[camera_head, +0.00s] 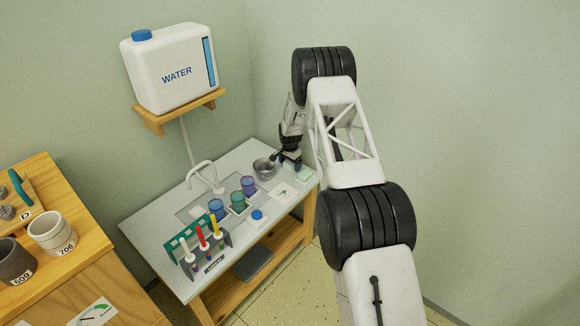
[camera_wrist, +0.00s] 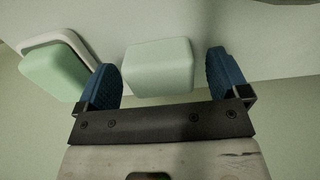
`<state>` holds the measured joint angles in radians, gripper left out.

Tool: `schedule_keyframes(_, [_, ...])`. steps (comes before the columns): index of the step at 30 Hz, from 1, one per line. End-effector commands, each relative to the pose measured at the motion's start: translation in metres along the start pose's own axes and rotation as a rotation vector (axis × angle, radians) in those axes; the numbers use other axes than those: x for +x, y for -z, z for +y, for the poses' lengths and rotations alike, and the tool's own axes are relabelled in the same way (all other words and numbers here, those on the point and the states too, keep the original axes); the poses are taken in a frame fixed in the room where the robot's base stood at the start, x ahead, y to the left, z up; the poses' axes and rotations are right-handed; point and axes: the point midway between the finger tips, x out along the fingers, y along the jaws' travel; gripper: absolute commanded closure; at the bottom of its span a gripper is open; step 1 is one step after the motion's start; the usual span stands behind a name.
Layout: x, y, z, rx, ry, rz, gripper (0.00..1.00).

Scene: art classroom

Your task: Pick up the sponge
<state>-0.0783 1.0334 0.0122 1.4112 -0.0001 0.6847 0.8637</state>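In the wrist view, a pale green block (camera_wrist: 158,67), which looks like the sponge, lies on a light surface between the two blue fingers of my gripper (camera_wrist: 160,78). The fingers are apart, with a narrow gap on each side of the block. A second pale green block (camera_wrist: 60,72), with a white rim or holder behind it, is left of the left finger. In the head view, my gripper (camera_head: 288,163) is low over the right end of the table, and a pale green piece (camera_head: 305,174) shows beside it at the corner.
The grey table (camera_head: 155,235) holds a metal pot (camera_head: 264,168) close to my gripper, a white card (camera_head: 283,194), several coloured jars (camera_head: 248,186) and a marker rack (camera_head: 207,255). A faucet (camera_head: 202,172) stands at the back. Walls are close behind and right.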

Motion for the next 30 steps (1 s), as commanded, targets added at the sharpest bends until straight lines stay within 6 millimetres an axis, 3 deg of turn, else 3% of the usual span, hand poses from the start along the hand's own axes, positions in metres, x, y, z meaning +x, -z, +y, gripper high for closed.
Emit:
schedule_keyframes(1, [0.000, 0.000, 0.000, 0.000, 0.000, 0.000, 0.12])
schedule_keyframes(11, [0.000, 0.000, 0.000, 0.000, 0.000, 0.000, 0.63])
schedule_keyframes(22, [-0.003, 0.000, 0.000, 0.000, 0.000, 0.000, 0.63])
schedule_keyframes(30, [-0.017, 0.000, 0.000, 0.000, 0.000, 0.000, 0.63])
